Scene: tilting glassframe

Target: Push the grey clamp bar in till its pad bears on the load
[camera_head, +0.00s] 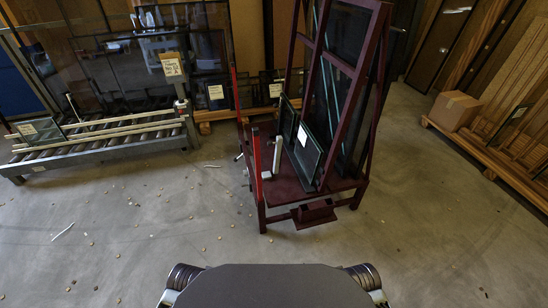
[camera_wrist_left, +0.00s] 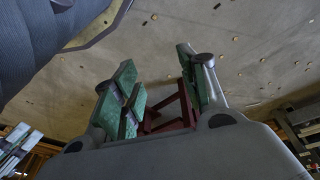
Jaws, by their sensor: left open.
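A dark red A-frame rack (camera_head: 347,69) stands upright in the middle of the head view. Framed glass panes (camera_head: 308,156) with a white label lean on its near face; these look like the load. A short light grey bar (camera_head: 277,155) stands at the left of the panes, beside a bright red post (camera_head: 257,165). It looks like the clamp bar; I cannot tell whether its pad touches the panes. My left gripper (camera_wrist_left: 158,68) shows in the left wrist view, open, with green-padded fingers apart and nothing between them. Dark red framing (camera_wrist_left: 172,108) shows beyond the fingers.
A roller conveyor (camera_head: 100,142) with glass sheets stands at the left. A cardboard box (camera_head: 454,110) sits on a wooden pallet (camera_head: 497,161) at the right. The concrete floor (camera_head: 150,235) before the rack is open, with small scattered debris.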

